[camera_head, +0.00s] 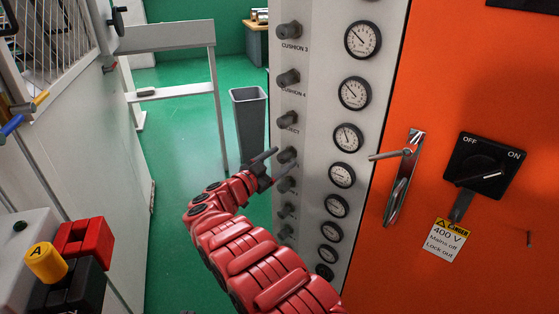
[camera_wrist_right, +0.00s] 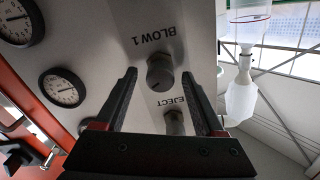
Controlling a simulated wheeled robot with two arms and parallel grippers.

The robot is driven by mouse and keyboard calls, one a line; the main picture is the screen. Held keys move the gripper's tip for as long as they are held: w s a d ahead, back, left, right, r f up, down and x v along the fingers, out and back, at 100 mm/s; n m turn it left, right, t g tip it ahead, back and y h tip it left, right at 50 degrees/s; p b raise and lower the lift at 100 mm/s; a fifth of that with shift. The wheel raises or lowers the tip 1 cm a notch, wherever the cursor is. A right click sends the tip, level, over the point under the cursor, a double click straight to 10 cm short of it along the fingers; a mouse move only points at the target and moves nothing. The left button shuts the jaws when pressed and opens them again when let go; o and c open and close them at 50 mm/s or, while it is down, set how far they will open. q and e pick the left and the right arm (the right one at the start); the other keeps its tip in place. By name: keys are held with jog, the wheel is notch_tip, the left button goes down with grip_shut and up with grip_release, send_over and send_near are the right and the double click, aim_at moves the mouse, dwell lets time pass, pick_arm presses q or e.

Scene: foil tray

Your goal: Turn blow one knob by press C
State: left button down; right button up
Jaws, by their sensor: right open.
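The dark BLOW 1 knob (camera_wrist_right: 160,72) sits on a grey panel in the right wrist view, beside its upside-down label. My right gripper (camera_wrist_right: 159,76) is open, with its black fingers on either side of this knob and no visible grip on it. In the head view my right gripper (camera_head: 274,163) is at the panel's knob column, by the knob (camera_head: 286,154) just below EJECT. That knob's label is hidden there. The EJECT knob (camera_head: 288,118) is above; it also shows between the fingers, nearer the palm, in the wrist view (camera_wrist_right: 174,123). My left gripper is out of view.
A column of round gauges (camera_head: 354,93) runs beside the knobs. An orange cabinet (camera_head: 460,70) with a handle (camera_head: 402,178) and a mains switch (camera_head: 483,167) stands right. A grey bin (camera_head: 249,120) stands behind the gripper. A box with yellow button A (camera_head: 46,262) is lower left.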

jog(key=p+v, duration=0.1)
jog(key=v, duration=1.1)
dwell(2.0)
